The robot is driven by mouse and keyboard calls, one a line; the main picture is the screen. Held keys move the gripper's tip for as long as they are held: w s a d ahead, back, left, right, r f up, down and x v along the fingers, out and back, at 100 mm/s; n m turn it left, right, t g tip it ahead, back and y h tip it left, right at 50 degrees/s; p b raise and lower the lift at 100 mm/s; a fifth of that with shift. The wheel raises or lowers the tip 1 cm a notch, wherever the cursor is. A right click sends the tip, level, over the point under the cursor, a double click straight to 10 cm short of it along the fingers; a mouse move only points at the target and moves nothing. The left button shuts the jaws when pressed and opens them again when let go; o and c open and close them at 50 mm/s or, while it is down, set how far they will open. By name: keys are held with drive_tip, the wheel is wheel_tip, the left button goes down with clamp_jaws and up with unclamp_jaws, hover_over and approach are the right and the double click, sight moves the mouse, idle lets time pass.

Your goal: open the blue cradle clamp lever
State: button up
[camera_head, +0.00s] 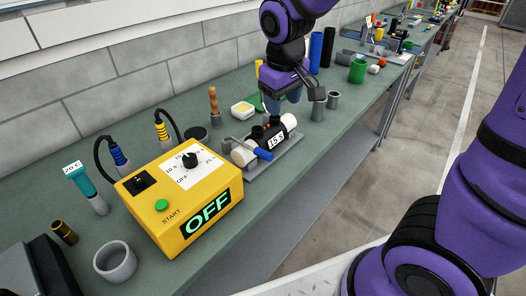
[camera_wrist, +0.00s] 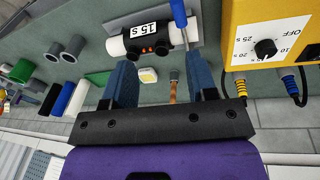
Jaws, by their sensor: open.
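The blue clamp lever (camera_head: 263,154) sticks out at the front left end of a grey cradle (camera_head: 284,155). The cradle holds a white cylinder (camera_head: 290,121) with a black middle part and a "15 s" label. In the wrist view the blue lever (camera_wrist: 180,16) crosses the white cylinder (camera_wrist: 117,46) near its right end. My gripper (camera_head: 283,94) is above the rear side of the cradle. In the wrist view my gripper (camera_wrist: 162,66) has its fingers wide apart with nothing between them, and the lever lies beyond the tips, towards the right finger.
A yellow control box (camera_head: 184,195) reading "OFF" stands close left of the cradle. A wooden-handled tool (camera_head: 214,104) and a yellow-and-white block (camera_head: 243,110) are behind it. Grey cups (camera_head: 333,99) stand to the right. The bench's front edge is near the cradle.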

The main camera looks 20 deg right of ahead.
drive_tip(key=n+h, duration=0.1)
drive_tip(key=n, duration=0.1)
approach(263, 151)
drive_tip(key=shift+g, duration=0.3)
drive_tip(key=f, duration=0.3)
drive_tip(key=w+d+f, duration=0.1)
drive_tip(key=f, duration=0.6)
drive_tip(key=shift+w+d, duration=0.2)
drive_tip(key=shift+d, duration=0.1)
clamp_jaws()
